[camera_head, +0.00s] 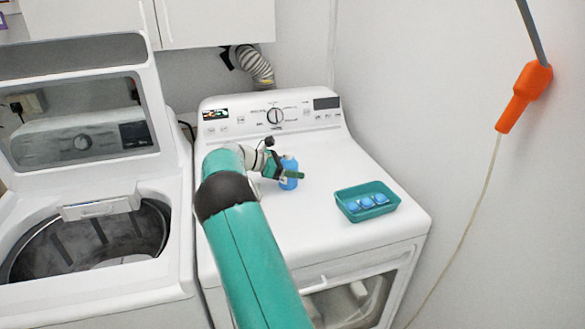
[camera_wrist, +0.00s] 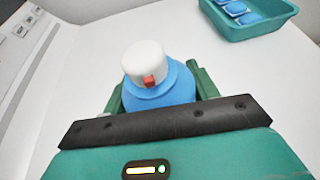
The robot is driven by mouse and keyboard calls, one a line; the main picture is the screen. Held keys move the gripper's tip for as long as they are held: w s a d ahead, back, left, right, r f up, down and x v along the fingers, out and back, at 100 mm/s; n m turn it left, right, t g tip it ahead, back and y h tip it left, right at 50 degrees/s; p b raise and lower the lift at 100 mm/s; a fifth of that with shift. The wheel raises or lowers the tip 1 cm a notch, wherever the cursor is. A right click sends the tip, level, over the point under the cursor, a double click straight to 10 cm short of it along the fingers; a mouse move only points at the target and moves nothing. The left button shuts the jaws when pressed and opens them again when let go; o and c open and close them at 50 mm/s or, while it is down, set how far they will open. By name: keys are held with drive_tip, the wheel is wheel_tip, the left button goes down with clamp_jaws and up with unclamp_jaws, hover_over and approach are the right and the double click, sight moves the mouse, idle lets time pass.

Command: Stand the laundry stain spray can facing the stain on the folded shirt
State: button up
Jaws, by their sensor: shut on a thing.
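The spray can (camera_head: 289,183) is blue, with a white cap and a small red nozzle. It is upright at the dryer top; I cannot tell whether its base touches. My gripper (camera_head: 285,174) is shut around the can's body. In the wrist view the can (camera_wrist: 160,92) sits between the two green fingers of my gripper (camera_wrist: 160,98), and its red nozzle points toward the wrist camera. The can's lower part is hidden by my gripper there. I see no folded shirt or stain in either view.
A teal tray (camera_head: 383,213) with several blue packets (camera_head: 367,203) stands at the right of the white dryer top (camera_head: 320,225). The dryer's control panel (camera_head: 272,116) rises behind. An open washer (camera_head: 85,240) is at the left. Bare dryer top lies between can and tray.

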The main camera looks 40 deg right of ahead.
drive_tip(key=o, duration=1.4)
drive_tip(key=shift+f, duration=0.1)
drive_tip(key=shift+c, duration=0.2)
drive_tip(key=v, duration=1.3)
drive_tip(key=shift+w+a+r, duration=0.2)
drive_tip(key=shift+a+r, duration=0.05)
